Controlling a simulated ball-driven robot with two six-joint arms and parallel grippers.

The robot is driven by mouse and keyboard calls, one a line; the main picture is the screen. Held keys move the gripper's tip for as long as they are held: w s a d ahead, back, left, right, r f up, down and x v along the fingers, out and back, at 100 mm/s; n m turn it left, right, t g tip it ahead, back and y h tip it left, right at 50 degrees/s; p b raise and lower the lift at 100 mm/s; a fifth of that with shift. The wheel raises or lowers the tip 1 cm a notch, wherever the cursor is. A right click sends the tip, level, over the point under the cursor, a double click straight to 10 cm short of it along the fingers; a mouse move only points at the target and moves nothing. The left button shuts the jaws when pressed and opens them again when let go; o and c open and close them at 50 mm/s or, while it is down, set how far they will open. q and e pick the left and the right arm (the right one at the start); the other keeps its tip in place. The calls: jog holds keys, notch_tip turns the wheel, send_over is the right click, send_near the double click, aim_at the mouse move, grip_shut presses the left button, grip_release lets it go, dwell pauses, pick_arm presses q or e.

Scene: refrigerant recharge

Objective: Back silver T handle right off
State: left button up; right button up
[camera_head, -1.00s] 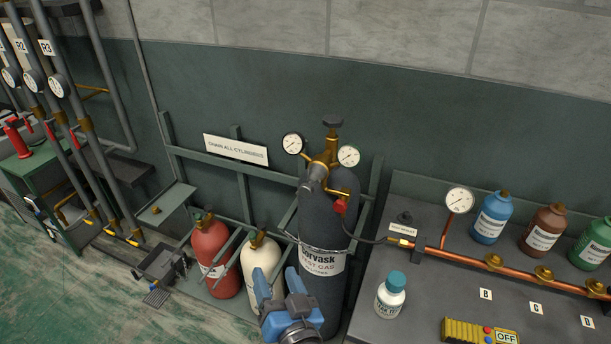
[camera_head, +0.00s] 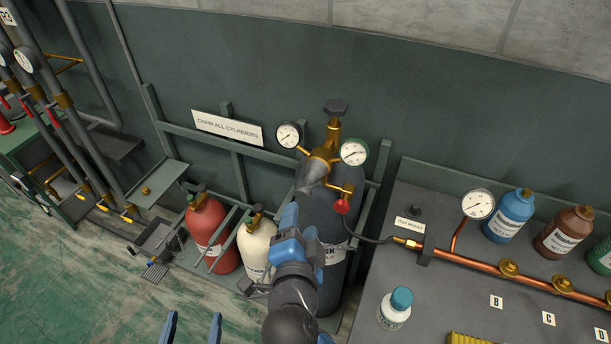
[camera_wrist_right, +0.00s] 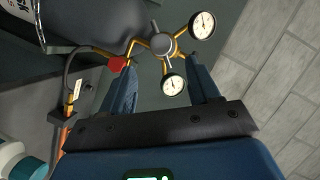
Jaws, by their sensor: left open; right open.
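The silver T handle (camera_head: 311,174) sits on the front of the brass regulator (camera_head: 326,154), on top of the dark grey cylinder (camera_head: 346,263). In the right wrist view the T handle (camera_wrist_right: 162,44) is a round grey knob with a thin cross bar. My right gripper (camera_head: 298,232) is open and empty, below and in front of the handle. In its wrist view its fingers (camera_wrist_right: 162,85) point towards the regulator, with a gauge between them; the handle lies beyond. My left gripper (camera_head: 193,328) is open and empty at the bottom edge, over the floor.
Two gauges (camera_head: 289,135) (camera_head: 354,151) flank the regulator. A red knob (camera_head: 342,206) and black hose lead to the copper pipe (camera_head: 480,267) on the right bench. Red (camera_head: 207,232) and cream (camera_head: 257,250) cylinders stand left in the rack. A teal-capped bottle (camera_head: 394,310) stands on the bench.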

aim_at(304, 196)
jog(key=p+x, duration=0.3)
jog(key=x, duration=0.6)
jog(key=shift+w+d+r, duration=0.1)
jog(key=shift+w+r, duration=0.05)
jog(key=shift+w, duration=0.4)
jog(key=c, duration=1)
